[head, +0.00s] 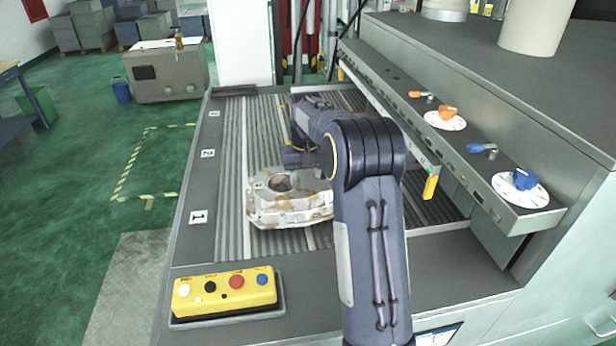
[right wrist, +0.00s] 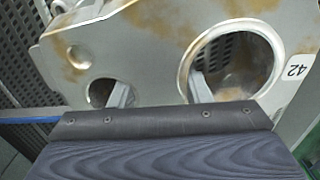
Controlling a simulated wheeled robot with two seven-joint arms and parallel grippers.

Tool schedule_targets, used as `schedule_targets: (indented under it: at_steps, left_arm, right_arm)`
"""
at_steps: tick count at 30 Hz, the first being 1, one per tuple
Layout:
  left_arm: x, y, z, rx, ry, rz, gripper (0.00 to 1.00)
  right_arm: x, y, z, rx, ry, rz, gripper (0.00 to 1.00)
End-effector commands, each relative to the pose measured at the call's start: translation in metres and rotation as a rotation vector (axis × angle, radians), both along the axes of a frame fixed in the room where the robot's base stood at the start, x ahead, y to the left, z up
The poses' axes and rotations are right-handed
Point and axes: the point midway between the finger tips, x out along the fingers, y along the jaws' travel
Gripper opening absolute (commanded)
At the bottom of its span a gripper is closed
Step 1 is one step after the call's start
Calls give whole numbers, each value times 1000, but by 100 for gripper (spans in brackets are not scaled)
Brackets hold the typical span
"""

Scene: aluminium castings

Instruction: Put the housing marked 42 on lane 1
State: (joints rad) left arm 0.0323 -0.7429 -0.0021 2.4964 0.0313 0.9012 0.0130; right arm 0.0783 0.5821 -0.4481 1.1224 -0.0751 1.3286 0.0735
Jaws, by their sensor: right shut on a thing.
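The housing (head: 290,207) is a pale, brown-stained casting at the lane 1 end of the ribbed bed in the head view, roughly level with the "1" plate (head: 197,216). In the right wrist view the housing (right wrist: 140,45) fills the top, with a "42" label (right wrist: 293,72) at its right edge. My right gripper (right wrist: 160,90) is shut on it, one finger at the small hole and one in the large bore. In the head view my right arm covers part of it. I cannot tell whether it touches the bed. My left gripper is out of view.
The ribbed bed (head: 232,150) has plates for lanes 2 (head: 208,153) and 3 (head: 214,113) farther back. A yellow button box (head: 224,293) stands in front. A grey panel with dials (head: 520,187) and a yellow-tipped bar (head: 430,185) border the right side.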

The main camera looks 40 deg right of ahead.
Motion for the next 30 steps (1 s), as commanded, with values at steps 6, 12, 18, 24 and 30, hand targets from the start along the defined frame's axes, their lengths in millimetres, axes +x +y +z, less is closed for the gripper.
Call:
schedule_targets:
  at_steps: [6,12,18,24,30]
  left_arm:
    - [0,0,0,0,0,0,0]
    - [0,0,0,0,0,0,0]
    - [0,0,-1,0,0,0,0]
    - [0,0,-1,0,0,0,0]
    - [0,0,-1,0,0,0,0]
  right_arm:
    - [0,0,-19,-1,-2,-1,0]
    - [0,-1,-19,-1,-3,-1,0]
    - [-1,0,-24,0,4,-1,50]
    - [-1,0,-24,0,4,-1,65]
    - [-1,0,-23,-1,3,-1,65]
